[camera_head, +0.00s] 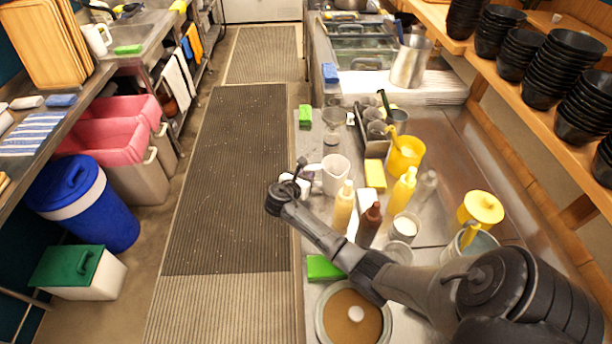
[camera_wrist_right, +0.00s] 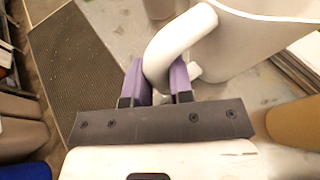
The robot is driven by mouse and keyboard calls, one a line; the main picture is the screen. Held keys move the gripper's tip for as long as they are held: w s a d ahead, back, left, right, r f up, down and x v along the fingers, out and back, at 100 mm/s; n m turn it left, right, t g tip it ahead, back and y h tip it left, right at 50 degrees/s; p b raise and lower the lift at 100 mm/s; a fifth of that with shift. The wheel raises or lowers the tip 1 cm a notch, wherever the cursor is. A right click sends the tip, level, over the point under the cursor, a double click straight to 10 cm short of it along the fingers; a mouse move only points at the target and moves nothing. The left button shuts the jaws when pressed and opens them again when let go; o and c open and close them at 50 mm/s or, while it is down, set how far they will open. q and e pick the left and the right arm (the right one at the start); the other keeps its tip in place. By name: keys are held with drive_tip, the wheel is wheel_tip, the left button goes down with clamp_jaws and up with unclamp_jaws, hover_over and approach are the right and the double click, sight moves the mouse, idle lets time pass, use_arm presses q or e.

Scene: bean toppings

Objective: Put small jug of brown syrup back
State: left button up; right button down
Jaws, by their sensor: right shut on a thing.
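A small white jug (camera_head: 336,174) is at the left edge of the right-hand counter, its handle facing left. I cannot tell what is in it. My right gripper (camera_head: 300,178) is at the handle side of the jug. In the right wrist view the purple fingers (camera_wrist_right: 160,84) sit on both sides of the white handle, shut on it, and the jug body (camera_wrist_right: 255,45) is at the upper right. I cannot tell whether the jug's base touches the counter. My left gripper is not in view.
Yellow squeeze bottles (camera_head: 343,207), a brown bottle (camera_head: 369,226) and a yellow sponge (camera_head: 375,176) stand close to the right of the jug. A yellow jug (camera_head: 405,157) is behind them. A round brown-topped container (camera_head: 338,308) is near the front. The floor mat (camera_head: 225,190) lies left of the counter.

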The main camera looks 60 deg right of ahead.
drive_tip(key=c, duration=1)
unclamp_jaws()
drive_tip(key=shift+a+r, duration=0.1)
drive_tip(key=shift+r, duration=0.2)
drive_tip(key=p+v, duration=0.9)
drive_tip(key=v, duration=0.2)
drive_tip(key=shift+a, duration=0.4)
